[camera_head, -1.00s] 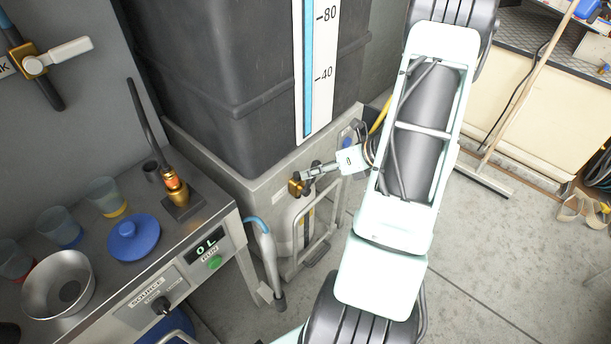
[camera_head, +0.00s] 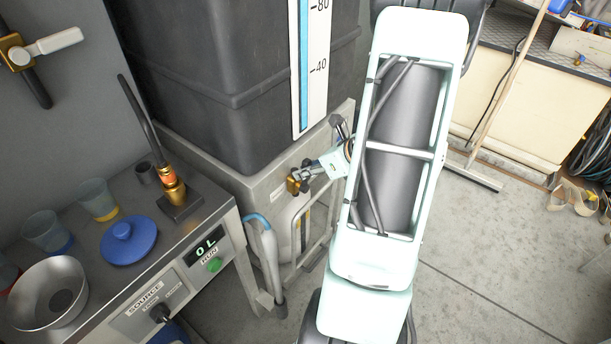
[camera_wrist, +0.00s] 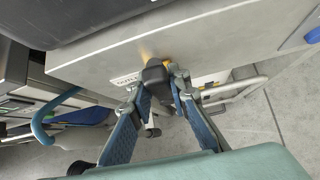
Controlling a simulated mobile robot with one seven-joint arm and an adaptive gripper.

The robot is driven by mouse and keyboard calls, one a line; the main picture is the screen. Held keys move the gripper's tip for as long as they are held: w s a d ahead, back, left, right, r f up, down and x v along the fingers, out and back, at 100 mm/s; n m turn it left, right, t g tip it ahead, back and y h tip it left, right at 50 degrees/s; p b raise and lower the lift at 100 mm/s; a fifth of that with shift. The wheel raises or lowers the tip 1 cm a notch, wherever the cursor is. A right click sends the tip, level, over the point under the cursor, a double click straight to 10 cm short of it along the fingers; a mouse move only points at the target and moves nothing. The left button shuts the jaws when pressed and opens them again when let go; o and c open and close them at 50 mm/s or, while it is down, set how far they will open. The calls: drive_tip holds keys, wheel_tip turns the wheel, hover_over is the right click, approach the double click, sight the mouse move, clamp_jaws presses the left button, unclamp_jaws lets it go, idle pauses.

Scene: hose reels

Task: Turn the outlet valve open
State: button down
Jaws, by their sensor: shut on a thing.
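The outlet valve is a small brass valve (camera_head: 294,184) low on the front of the grey base under the dark tank (camera_head: 225,80). In the wrist view its dark handle (camera_wrist: 155,73) points toward my camera, with a little brass (camera_wrist: 164,60) behind it. My gripper (camera_head: 305,174) is at the valve. In the wrist view my gripper (camera_wrist: 158,86) has its two blue-grey fingers on either side of the handle, shut on it. The fingertips partly hide the valve body, and the label beside it is only partly readable.
A steel bench (camera_head: 95,270) with cups, a bowl, a blue lid (camera_head: 130,240) and a brass fitting stands left. Its display (camera_head: 206,245) reads 0 L. A hose nozzle (camera_head: 270,265) hangs between bench and valve.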

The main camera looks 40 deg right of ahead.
drive_tip(key=shift+s+a+f+h+b, duration=0.1)
drive_tip(key=shift+a+h+b, duration=0.25)
drive_tip(key=shift+b, duration=0.3)
drive_tip(key=c, duration=1.8)
unclamp_jaws()
drive_tip(key=v, duration=1.2)
drive_tip(key=shift+s, duration=0.2)
drive_tip(key=shift+a, duration=0.15)
